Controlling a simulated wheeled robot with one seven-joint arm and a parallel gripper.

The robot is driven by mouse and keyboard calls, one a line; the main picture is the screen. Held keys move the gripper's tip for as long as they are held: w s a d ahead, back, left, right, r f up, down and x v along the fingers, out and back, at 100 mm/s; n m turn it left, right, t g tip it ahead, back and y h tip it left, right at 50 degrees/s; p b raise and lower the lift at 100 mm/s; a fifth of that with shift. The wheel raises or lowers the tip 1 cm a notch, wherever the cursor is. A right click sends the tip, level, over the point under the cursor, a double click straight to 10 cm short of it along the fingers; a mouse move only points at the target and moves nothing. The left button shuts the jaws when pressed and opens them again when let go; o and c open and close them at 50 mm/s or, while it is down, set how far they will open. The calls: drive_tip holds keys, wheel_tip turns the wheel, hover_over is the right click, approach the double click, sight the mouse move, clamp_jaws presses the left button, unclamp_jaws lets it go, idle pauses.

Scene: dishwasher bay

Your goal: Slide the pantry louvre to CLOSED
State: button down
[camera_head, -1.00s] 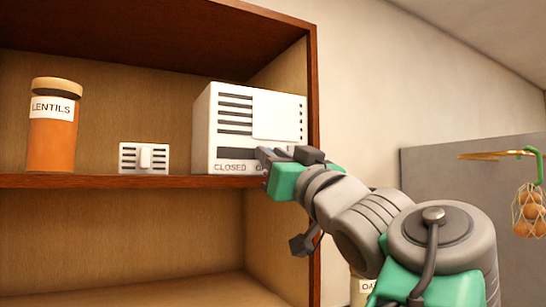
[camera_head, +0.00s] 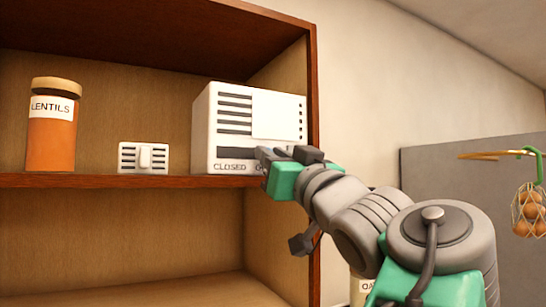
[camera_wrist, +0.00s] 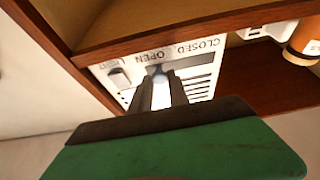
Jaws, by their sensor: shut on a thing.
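The pantry louvre (camera_head: 222,120) is a white box with dark slots at the right end of the upper shelf. A plain white plate (camera_head: 280,113) covers the right part of its slotted front, and the left slots are uncovered. Its CLOSED label (camera_head: 230,167) is at lower left; the OPEN label is mostly hidden by my gripper in the head view but shows in the wrist view (camera_wrist: 152,56). My gripper (camera_head: 268,157) is at the lower front of the louvre, near OPEN. In the wrist view its fingers (camera_wrist: 160,78) are shut on a small pale tab, mostly hidden between them.
A small slotted white unit (camera_head: 144,158) and an orange LENTILS jar (camera_head: 52,130) stand left on the same shelf (camera_head: 90,181). The cabinet's right side edge (camera_head: 313,150) is close beside my gripper. A separate knob (camera_wrist: 120,76) shows beside OPEN in the wrist view. A net of eggs (camera_head: 527,212) hangs far right.

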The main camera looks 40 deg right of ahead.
sight(224, 147)
drive_tip(key=a+b, duration=0.1)
drive_tip(key=a, duration=0.1)
drive_tip(key=w+a+b, duration=0.1)
drive_tip(key=a, duration=0.1)
drive_tip(key=w+a+b, duration=0.1)
drive_tip(key=a, duration=0.2)
drive_tip(key=shift+f, duration=0.1)
drive_tip(key=c, duration=1.7)
unclamp_jaws()
drive_tip(key=o, duration=0.3)
drive_tip(key=shift+a, duration=0.15)
drive_tip(key=shift+o, duration=0.6)
